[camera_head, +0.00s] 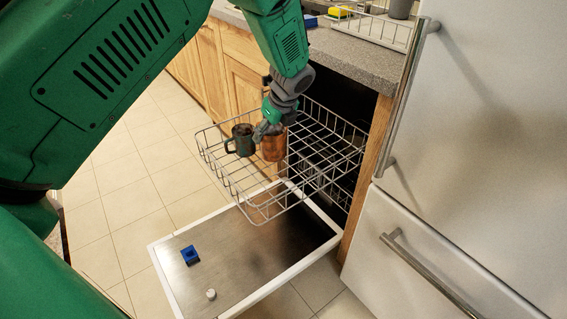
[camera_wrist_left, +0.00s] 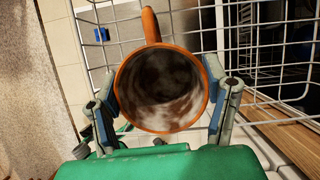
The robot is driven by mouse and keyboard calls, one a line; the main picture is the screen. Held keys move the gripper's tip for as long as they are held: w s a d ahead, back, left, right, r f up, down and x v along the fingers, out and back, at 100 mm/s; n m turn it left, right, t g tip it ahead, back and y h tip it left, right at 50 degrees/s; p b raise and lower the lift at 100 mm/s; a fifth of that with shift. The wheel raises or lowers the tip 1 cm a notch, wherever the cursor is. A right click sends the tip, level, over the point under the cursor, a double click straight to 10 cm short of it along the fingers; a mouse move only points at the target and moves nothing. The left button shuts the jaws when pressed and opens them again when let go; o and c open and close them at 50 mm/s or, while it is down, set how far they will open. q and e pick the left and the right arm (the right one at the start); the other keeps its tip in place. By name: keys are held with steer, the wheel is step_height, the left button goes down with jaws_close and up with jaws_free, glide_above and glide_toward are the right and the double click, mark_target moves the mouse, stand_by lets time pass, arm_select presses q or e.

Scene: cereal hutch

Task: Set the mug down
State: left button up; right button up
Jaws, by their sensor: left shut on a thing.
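The orange-brown mug (camera_head: 273,147) is at the pulled-out wire dishwasher rack (camera_head: 322,176), near its left side. My left gripper (camera_head: 268,127) is above it and shut on it. In the left wrist view the mug (camera_wrist_left: 160,62) sits between the two fingers, blue pads against its sides. Its open mouth faces the camera, with brown and whitish stains inside, and its handle points away to the top. I cannot tell whether its base touches the rack wires. A dark green mug (camera_head: 241,141) stands just left of it in the rack. My right gripper is not in view.
The open dishwasher door (camera_head: 245,262) lies below the rack, with a blue block (camera_head: 190,255) and a small white piece (camera_head: 211,294) on it. The fridge (camera_head: 470,130) borders the right. The counter (camera_head: 345,48) is above. The rack's right part is empty.

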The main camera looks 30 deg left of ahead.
arm_select(q)
steer(key=shift+w+a+f, duration=0.25)
steer(key=shift+a, duration=0.15)
steer(key=shift+m, duration=0.4)
step_height(320, 180, down, 6)
steer(key=shift+w+f+b, duration=0.1)
steer(key=shift+b, duration=0.95)
steer(key=shift+d+f, duration=0.1)
steer(key=shift+f, duration=0.2)
step_height(320, 180, down, 2)
steer(key=shift+f+b, duration=0.15)
steer(key=shift+b, duration=0.35)
steer(key=shift+f, duration=0.35)
steer(key=shift+c, duration=0.6)
steer(key=shift+a, duration=0.2)
steer(key=o, duration=1.5)
steer(key=shift+o, duration=0.2)
